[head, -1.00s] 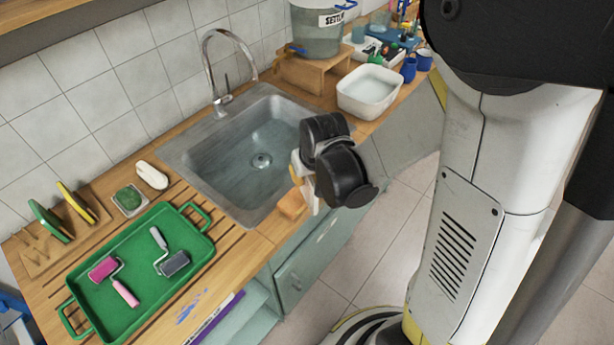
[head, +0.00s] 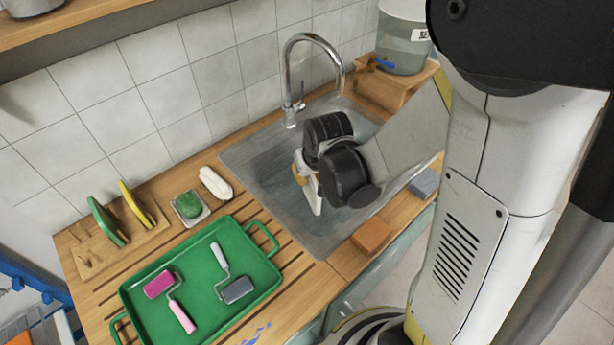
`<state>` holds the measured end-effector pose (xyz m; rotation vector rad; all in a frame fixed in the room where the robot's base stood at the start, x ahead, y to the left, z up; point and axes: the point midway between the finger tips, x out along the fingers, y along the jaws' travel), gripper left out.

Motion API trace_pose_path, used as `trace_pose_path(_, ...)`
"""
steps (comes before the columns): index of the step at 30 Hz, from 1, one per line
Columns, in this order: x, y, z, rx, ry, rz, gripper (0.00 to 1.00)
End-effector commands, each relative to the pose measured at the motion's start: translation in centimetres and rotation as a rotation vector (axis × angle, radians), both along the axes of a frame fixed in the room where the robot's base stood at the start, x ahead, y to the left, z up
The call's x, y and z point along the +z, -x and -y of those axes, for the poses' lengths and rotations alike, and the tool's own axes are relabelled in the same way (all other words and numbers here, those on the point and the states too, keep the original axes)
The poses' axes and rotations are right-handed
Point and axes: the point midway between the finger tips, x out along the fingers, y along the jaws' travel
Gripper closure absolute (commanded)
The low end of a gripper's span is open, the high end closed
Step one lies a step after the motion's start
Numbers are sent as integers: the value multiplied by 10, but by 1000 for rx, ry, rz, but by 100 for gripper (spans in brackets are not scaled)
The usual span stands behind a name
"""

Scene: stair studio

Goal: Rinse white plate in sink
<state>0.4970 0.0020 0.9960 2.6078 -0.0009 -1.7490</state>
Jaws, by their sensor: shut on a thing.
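The metal sink (head: 255,170) is set in the wooden counter, under a curved chrome faucet (head: 287,75). My gripper (head: 309,190) is at the end of my dark wrist, over the sink's basin and below the faucet's height. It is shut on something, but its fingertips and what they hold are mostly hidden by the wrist. A narrow white piece shows there; I cannot tell whether it is the white plate edge-on or part of my gripper. No other white plate shows. My arm hides the right part of the basin.
A green tray (head: 207,318) with two rollers lies left of the sink. A white soap-like bar (head: 215,183), a green scrubber (head: 188,205) and a rack with boards (head: 105,222) stand behind it. An orange-brown block (head: 371,235) and a grey block (head: 424,183) lie on the front edge.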

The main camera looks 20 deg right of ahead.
Motion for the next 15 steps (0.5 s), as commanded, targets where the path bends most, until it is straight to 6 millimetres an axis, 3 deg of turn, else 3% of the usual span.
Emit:
trace_pose_path(1,-12,1,0,0,0,0,100)
trace_pose_path(15,-66,1,0,0,0,0,100)
